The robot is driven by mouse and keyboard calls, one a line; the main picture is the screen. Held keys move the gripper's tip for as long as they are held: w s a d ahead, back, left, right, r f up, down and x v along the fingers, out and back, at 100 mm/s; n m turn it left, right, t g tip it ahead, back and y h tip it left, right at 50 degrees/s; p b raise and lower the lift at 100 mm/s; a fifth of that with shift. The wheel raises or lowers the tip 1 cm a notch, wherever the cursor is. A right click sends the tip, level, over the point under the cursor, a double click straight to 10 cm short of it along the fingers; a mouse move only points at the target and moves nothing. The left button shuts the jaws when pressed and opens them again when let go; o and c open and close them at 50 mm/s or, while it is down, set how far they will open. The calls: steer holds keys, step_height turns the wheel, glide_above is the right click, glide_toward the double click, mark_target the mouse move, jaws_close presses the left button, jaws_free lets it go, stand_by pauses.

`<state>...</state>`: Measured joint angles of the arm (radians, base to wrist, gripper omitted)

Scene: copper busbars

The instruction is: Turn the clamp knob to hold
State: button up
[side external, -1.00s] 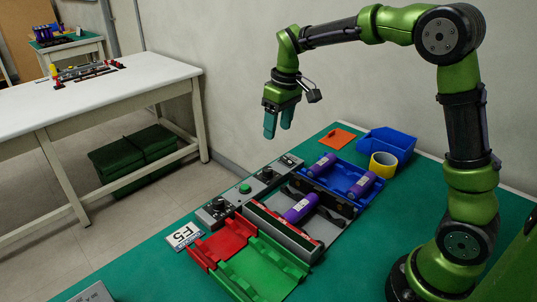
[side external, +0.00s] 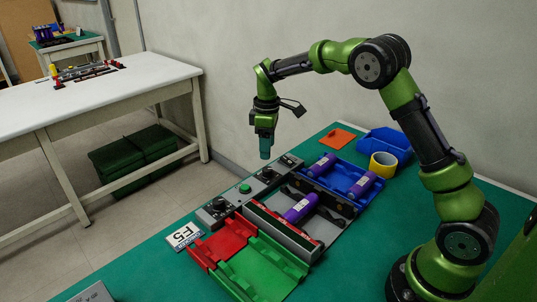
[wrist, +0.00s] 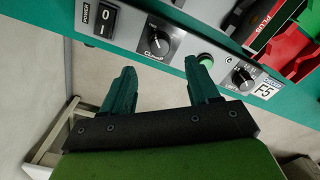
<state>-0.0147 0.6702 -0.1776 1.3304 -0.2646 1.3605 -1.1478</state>
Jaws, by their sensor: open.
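The clamp knob (wrist: 158,42) is a black round knob with "Clamp" lettering on a grey control panel (wrist: 180,52). In the wrist view it lies just beyond my fingertips, roughly between them; its exact setting is too small to read. It also shows in the side view (side external: 266,173), below my gripper (side external: 265,150). My gripper is open and empty, with its teal fingers pointing down above the panel, apart from the knob. The wrist view shows the two fingers (wrist: 160,74) spread wide. A purple cylinder (side external: 301,208) lies in the grey fixture.
A power switch (wrist: 106,20), a green button (wrist: 205,60) and a second knob (wrist: 243,78) share the panel. Red (side external: 222,243) and green (side external: 262,272) trays, a blue tray (side external: 343,180) with purple cylinders, and yellow tape (side external: 383,165) stand nearby. Air above the panel is clear.

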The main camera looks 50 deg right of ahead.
mark_target(267, 169)
step_height(267, 169, down, 8)
steer(key=shift+r, duration=0.2)
steer(key=shift+c, duration=0.4)
steer(key=c, duration=1)
